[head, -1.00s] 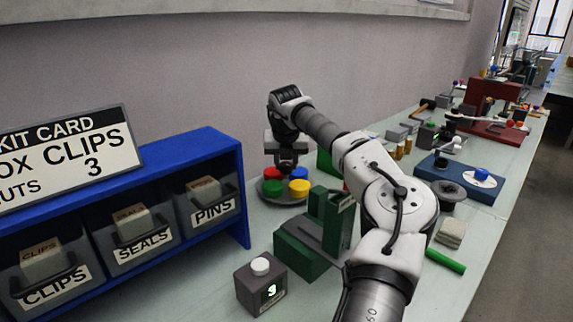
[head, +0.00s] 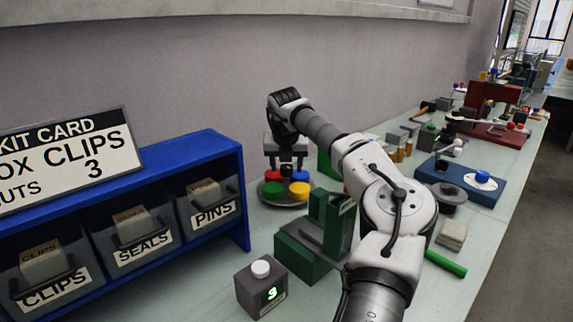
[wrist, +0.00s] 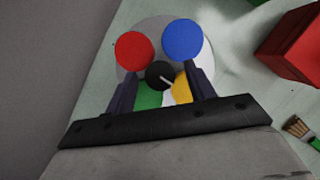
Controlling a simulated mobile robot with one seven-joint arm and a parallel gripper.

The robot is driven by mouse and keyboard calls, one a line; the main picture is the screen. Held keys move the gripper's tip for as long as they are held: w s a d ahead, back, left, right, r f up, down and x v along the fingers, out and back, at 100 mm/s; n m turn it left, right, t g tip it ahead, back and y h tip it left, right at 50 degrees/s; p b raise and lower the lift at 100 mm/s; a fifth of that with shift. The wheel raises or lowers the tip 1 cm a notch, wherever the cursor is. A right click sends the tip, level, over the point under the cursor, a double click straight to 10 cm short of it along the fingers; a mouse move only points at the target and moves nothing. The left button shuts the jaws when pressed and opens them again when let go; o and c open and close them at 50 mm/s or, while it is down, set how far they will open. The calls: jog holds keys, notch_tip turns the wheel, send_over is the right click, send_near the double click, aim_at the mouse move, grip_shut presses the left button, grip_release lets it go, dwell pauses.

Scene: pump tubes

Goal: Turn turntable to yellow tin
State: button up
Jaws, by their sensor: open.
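The grey round turntable (head: 283,203) stands on the bench; it also shows in the wrist view (wrist: 158,25). It carries a red tin (wrist: 134,51), a blue tin (wrist: 183,41), a green tin (wrist: 149,95) and a yellow tin (wrist: 181,86). In the head view the green tin (head: 271,190) and yellow tin (head: 299,190) are nearest the camera. A dark centre knob (wrist: 157,75) has a pale pointer directed toward the yellow tin. My gripper (wrist: 161,80) is open above the turntable, its fingers on either side of the knob. Finger contact cannot be told. The fingers partly hide the green and yellow tins.
A green block fixture (head: 318,240) stands close in front of the turntable. A blue bin shelf (head: 243,200) is at left, and a grey counter box (head: 262,288) is in front. A red block (wrist: 292,45) sits right of the turntable in the wrist view.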

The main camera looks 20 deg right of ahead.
jog(key=shift+r, duration=0.1)
jog(key=b+v, duration=0.1)
jog(key=v, duration=1.2)
jog(key=shift+s+r, duration=0.2)
jog(key=shift+r, duration=0.1)
jog(key=shift+f, duration=0.1)
